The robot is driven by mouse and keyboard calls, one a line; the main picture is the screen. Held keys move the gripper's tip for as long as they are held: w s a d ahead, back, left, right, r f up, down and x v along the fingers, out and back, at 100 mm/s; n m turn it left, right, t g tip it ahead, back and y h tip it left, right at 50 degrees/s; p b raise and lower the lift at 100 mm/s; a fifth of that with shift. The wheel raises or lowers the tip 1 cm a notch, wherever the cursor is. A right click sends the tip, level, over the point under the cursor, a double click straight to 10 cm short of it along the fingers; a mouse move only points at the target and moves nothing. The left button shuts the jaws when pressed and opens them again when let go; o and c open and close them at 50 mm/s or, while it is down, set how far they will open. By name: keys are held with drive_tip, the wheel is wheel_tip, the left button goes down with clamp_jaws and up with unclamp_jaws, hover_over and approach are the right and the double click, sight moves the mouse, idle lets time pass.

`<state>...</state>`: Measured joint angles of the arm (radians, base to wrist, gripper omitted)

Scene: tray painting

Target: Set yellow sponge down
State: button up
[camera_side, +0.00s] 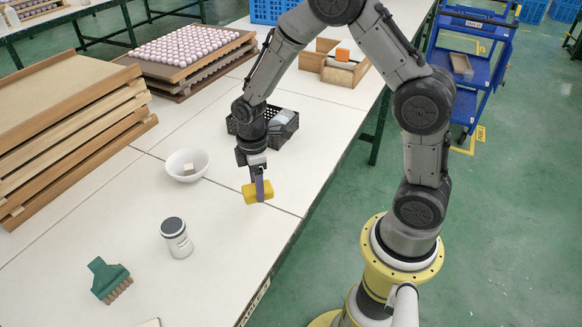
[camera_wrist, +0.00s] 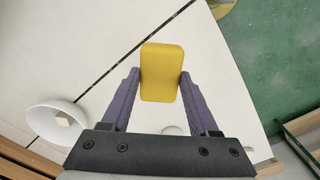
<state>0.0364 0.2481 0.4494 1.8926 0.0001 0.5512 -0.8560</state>
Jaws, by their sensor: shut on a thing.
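The yellow sponge (camera_side: 256,192) is between the fingers of my gripper (camera_side: 260,188), near the table's right edge in the side view. My gripper is shut on it. In the wrist view the sponge (camera_wrist: 162,72) sits upright in the picture between the two purple fingertips of my gripper (camera_wrist: 160,85), over the white table (camera_wrist: 60,60). I cannot tell whether the sponge touches the table or hangs a little above it.
A white bowl (camera_side: 202,164) with a pale block inside stands left of my gripper. A black crate (camera_side: 285,133) is behind it. A white jar (camera_side: 177,238) and a green brush (camera_side: 106,277) are nearer the camera. Wooden trays (camera_side: 60,130) stack at left. The table between jar and edge is clear.

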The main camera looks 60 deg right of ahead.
drive_tip(key=s+d+r+n, duration=0.3)
drive_tip(key=s+d, duration=0.2)
drive_tip(key=d, duration=0.1)
drive_tip(key=s+d+r+n, duration=0.3)
drive_tip(key=s+d, duration=0.3)
drive_tip(key=d, duration=0.1)
drive_tip(key=shift+s+d+r+n, duration=0.2)
drive_tip(key=shift+d+n, duration=0.1)
drive_tip(key=shift+n, duration=0.1)
drive_tip(key=shift+w, duration=0.1)
drive_tip(key=w+d+f, duration=0.2)
drive_tip(key=w+f, duration=0.1)
drive_tip(key=w+d+f, duration=0.2)
drive_tip(key=w+f, duration=0.1)
drive_tip(key=w, duration=0.1)
drive_tip(key=w+d+f, duration=0.2)
drive_tip(key=w+f, duration=0.1)
drive_tip(key=w, duration=0.1)
drive_tip(key=shift+w+d, duration=0.1)
drive_tip(key=shift+d, duration=0.25)
drive_tip(key=shift+w+d+f, duration=0.1)
drive_tip(key=shift+w+f, duration=0.1)
drive_tip(key=shift+f, duration=0.75)
drive_tip(key=shift+w+d+f, duration=0.1)
drive_tip(key=shift+w+f, duration=0.1)
drive_tip(key=shift+f, duration=0.7)
